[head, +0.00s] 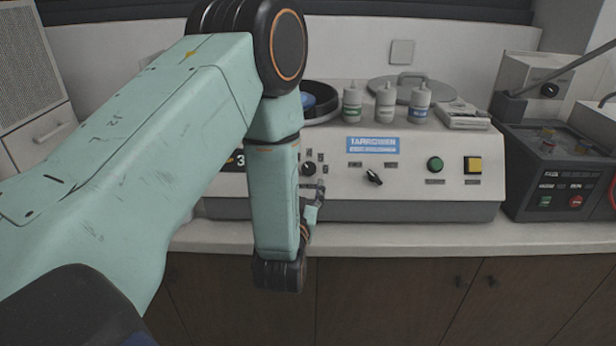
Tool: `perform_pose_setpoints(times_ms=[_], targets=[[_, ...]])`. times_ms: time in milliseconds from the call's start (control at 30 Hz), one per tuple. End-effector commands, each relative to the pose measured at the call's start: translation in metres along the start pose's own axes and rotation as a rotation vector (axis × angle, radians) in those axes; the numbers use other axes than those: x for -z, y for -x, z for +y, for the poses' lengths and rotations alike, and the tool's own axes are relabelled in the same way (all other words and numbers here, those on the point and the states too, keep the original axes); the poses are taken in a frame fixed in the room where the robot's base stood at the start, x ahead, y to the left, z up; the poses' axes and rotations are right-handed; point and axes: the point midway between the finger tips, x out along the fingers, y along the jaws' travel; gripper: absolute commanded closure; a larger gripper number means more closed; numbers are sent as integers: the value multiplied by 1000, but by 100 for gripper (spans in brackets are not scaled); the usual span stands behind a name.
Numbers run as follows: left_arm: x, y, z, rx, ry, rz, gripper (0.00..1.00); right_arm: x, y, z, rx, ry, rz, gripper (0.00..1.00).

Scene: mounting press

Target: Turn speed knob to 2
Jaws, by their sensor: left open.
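A small round black knob (308,169) with several small marks around it sits on the sloped front panel of the white machine (470,150). It fits the speed knob, but its labels are too small to read and its setting cannot be told. My left gripper (316,197) shows partly beside my arm link, just below and slightly right of this knob. It is open, with nothing seen between its fingers; part of it is hidden behind the arm. Whether it touches the panel cannot be told. My right gripper is out of view.
To the right on the panel are a black pointer switch (373,178), a green button (435,164) and a yellow button (473,165). Bottles (386,102) and a round lid (412,88) rest on top. A dark control unit (556,172) stands at right. The counter edge (420,238) runs below.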

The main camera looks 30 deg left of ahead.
Motion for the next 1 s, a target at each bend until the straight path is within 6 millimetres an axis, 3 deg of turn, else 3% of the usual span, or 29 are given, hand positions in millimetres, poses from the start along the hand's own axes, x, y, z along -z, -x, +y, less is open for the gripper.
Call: perform_pose_setpoints(times_ms=[300, 667, 1000], targets=[[0, -38, 2, -3, -1, 0, 46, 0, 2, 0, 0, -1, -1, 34], [0, -41, 4, -7, -2, -1, 47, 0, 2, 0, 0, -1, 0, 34], [0, -41, 4, -7, -2, 0, 76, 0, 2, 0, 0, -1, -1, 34]])
